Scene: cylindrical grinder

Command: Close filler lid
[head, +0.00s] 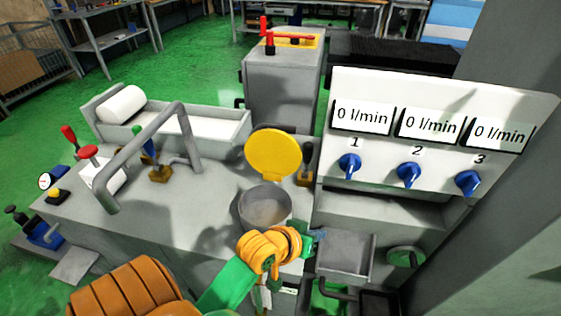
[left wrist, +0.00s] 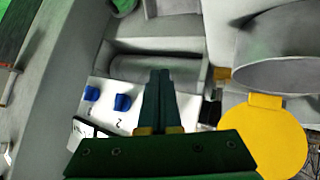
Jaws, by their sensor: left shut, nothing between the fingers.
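The yellow filler lid (head: 273,154) stands open, raised at the back of the round grey filler neck (head: 265,207). The neck's opening is uncovered. In the left wrist view the lid (left wrist: 277,135) is at the right, below the filler neck (left wrist: 280,75). My left gripper (head: 318,236) is to the right of and in front of the filler neck in the head view, apart from the lid. In the left wrist view its green fingers (left wrist: 160,95) are together with nothing between them. My right gripper is not in view.
A panel with blue knobs (head: 409,174) and flow displays stands at the right. A bent grey pipe (head: 150,140) rises at the left on the machine top. A grey tray (head: 344,254) is just right of my left gripper.

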